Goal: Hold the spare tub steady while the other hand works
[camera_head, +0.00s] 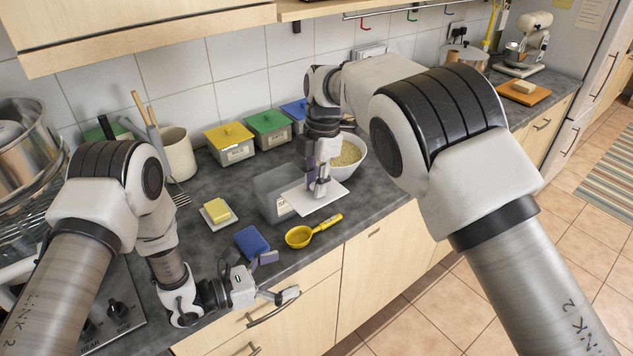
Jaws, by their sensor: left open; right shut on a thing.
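The spare tub (267,198) is a grey open box with a small label, standing on the dark counter in the middle. A flat white square piece (330,194) overlaps the tub's right side in the picture. My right gripper (319,190) points down and appears shut on this white piece; its fingertips are small and partly hidden. I cannot tell whether the white piece touches the tub. My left gripper (277,276) is open and empty, low at the counter's front edge, in front of the tub and apart from it.
A blue sponge (252,241) and a yellow scoop (300,236) lie between my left gripper and the tub. Butter on a small dish (204,219) is to the left. Yellow (229,145) and green (268,128) lidded boxes stand behind, with a filled white bowl (350,157) behind right.

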